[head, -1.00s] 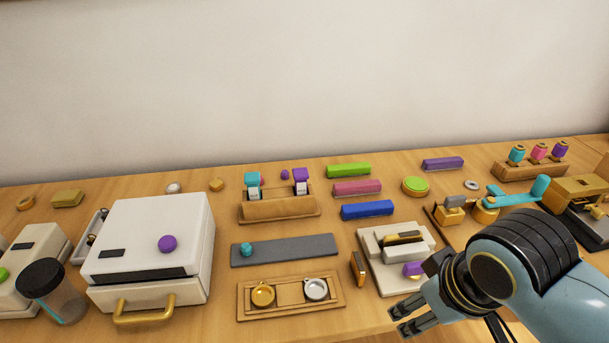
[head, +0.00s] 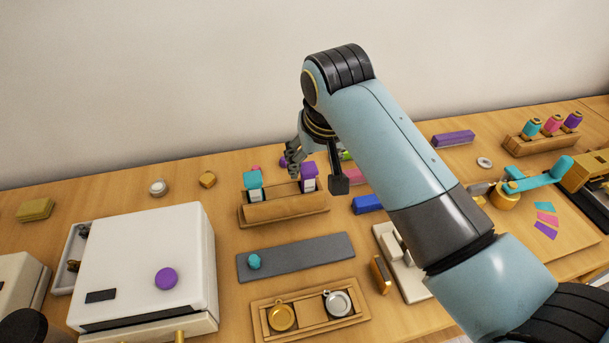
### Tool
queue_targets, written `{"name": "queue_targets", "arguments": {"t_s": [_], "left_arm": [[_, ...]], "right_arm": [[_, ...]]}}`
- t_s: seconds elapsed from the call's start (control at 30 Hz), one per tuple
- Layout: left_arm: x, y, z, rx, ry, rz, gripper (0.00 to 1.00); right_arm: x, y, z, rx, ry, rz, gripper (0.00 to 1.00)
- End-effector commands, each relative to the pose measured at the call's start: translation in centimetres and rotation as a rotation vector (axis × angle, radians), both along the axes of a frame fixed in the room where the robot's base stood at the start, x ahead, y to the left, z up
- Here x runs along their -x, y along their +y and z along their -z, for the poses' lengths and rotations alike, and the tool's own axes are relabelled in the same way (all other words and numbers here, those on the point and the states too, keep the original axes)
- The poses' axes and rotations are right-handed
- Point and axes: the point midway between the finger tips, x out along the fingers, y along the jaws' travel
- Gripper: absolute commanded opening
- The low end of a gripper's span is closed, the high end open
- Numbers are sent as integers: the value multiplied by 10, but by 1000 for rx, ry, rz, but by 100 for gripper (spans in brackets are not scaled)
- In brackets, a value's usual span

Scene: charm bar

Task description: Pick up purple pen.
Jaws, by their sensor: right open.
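The purple pen (head: 308,172) stands upright in a wooden holder (head: 285,214), with a purple cap above a white part. A cyan pen (head: 253,181) stands to its left in the same holder. My right gripper (head: 316,170) is open, its fingers pointing down around or just behind the purple pen's top, one to the left and one to the right in the picture. I cannot tell whether they touch it. Nothing is seen held. My left gripper is not in view.
A grey mat (head: 300,258) with a small cyan piece lies in front of the holder. A wooden tray (head: 345,319) with gold and silver charms is nearer. A white box machine (head: 130,255) stands left. My right arm hides much of the right side.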

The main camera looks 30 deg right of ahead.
Motion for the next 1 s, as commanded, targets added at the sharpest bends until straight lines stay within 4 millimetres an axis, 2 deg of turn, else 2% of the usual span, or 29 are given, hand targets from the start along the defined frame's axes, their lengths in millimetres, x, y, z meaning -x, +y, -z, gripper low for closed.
{"name": "queue_targets", "arguments": {"t_s": [0.1,0.23,0.53,0.83,1.0], "left_arm": [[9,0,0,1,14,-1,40],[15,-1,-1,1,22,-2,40],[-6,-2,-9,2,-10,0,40],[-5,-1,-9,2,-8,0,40],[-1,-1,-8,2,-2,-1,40]], "right_arm": [[-6,-1,14,-1,0,-1,62],[-9,-2,23,-1,0,-1,62],[-26,-3,61,1,0,-2,62],[-28,-4,67,0,-2,-1,62],[-28,-4,67,0,-2,-1,41]]}}
